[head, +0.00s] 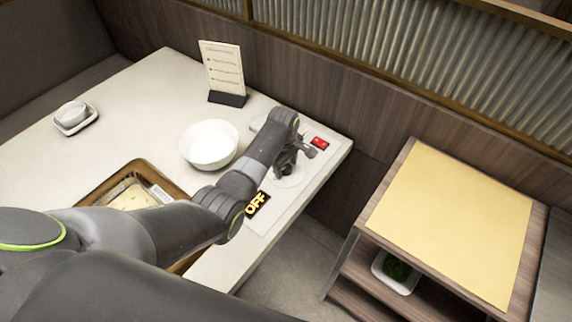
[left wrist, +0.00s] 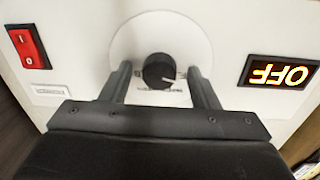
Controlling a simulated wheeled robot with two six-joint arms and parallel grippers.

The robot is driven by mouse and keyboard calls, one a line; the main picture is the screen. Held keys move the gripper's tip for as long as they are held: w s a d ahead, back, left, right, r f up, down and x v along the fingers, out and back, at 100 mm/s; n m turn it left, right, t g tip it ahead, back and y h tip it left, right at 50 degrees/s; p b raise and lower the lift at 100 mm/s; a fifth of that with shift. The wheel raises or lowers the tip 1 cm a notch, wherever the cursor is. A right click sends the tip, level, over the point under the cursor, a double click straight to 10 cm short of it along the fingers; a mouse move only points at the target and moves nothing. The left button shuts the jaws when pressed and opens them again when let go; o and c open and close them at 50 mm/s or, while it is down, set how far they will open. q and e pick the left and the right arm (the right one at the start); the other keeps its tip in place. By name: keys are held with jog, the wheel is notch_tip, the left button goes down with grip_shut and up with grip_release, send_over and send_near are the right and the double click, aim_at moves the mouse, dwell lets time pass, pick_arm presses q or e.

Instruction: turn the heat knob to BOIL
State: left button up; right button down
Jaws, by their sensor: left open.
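The black round heat knob (left wrist: 158,71) sits on a white round dial plate (left wrist: 128,45) in the left wrist view. A white pointer mark on it points to the right of that picture. My left gripper (left wrist: 160,76) is open, with one finger on each side of the knob and a gap on both sides. In the head view my left gripper (head: 288,163) is over the panel at the table's right end and hides the knob. The display (left wrist: 281,73) reads OFF, upside down here; it also shows in the head view (head: 257,203). The dial's lettering is unreadable. My right gripper is not in view.
A red rocker switch (head: 320,143) is on the panel beyond my gripper. A white bowl (head: 209,145), a menu stand (head: 222,73) and a framed pan (head: 143,167) are on the table (head: 150,90). A wooden side shelf (head: 450,215) stands right, across a gap.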

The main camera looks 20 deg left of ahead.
pick_arm(q)
jog(key=shift+c, duration=0.4)
jog(key=c, duration=0.9)
